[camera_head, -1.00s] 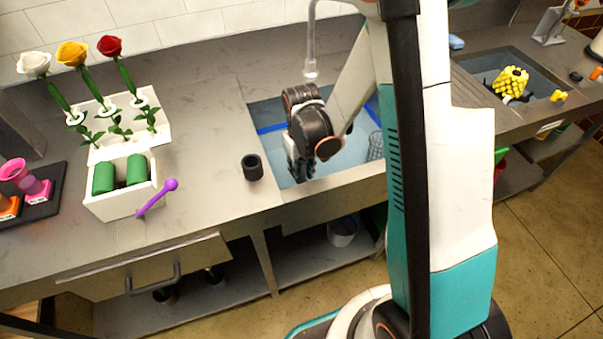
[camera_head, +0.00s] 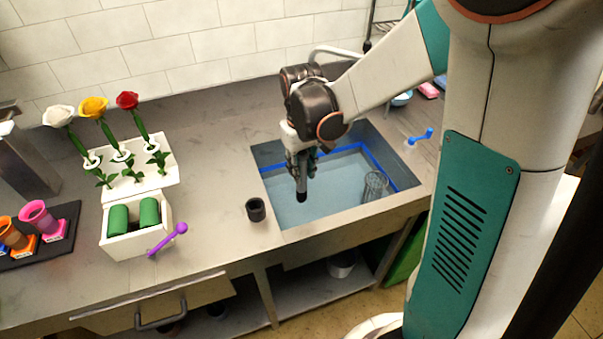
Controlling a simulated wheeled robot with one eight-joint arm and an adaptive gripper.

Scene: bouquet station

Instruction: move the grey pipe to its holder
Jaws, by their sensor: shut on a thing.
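My gripper (camera_head: 300,160) points down over the left part of the sink. It is shut on the grey pipe (camera_head: 301,182), a thin upright piece with a dark lower end, held above the sink's water. The fingers and the pipe are small here, so the exact grip is hard to see. A short black open-topped cup (camera_head: 256,209) stands on the counter left of the sink, apart from the pipe. It looks like the holder, but I cannot be certain.
The sink (camera_head: 330,200) has a blue strip inside and a wire basket (camera_head: 375,186) at its right. A white flower rack (camera_head: 137,180) with three roses, a white box with green cylinders (camera_head: 150,211) and a purple tool (camera_head: 166,239) are left. Counter behind the cup is clear.

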